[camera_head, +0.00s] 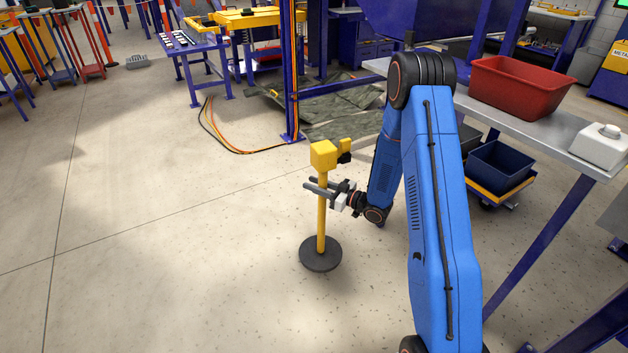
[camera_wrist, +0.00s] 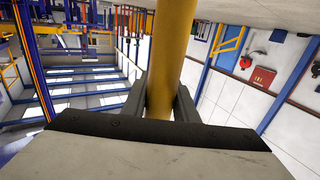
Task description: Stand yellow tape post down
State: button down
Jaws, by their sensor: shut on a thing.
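The yellow tape post (camera_head: 321,222) is upright in the head view, with a yellow block head at its top and a round dark base (camera_head: 320,254) at its bottom. My gripper (camera_head: 320,188) is shut on the pole a little below the head. In the wrist view the yellow pole (camera_wrist: 172,60) runs between the two dark fingers of my gripper (camera_wrist: 160,98). The base looks close to the floor; I cannot tell whether it touches it.
Open concrete floor (camera_head: 150,250) lies to the left and front of the post. Orange and black cables (camera_head: 225,145) lie on the floor behind it. A metal table (camera_head: 545,125) with a red bin (camera_head: 520,85) stands at right, with a dark blue bin (camera_head: 500,165) on a low cart below.

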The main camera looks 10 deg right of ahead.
aim_at(322, 209)
notch_tip(322, 209, down, 9)
jog(key=shift+s+f, duration=0.2)
jog(key=shift+s, duration=0.15)
dwell(1.2)
dwell(0.4)
jog(key=c, duration=1.3)
grip_release()
jog(key=shift+c, duration=0.2)
jog(key=shift+f, duration=0.15)
jog(key=shift+s, duration=0.1)
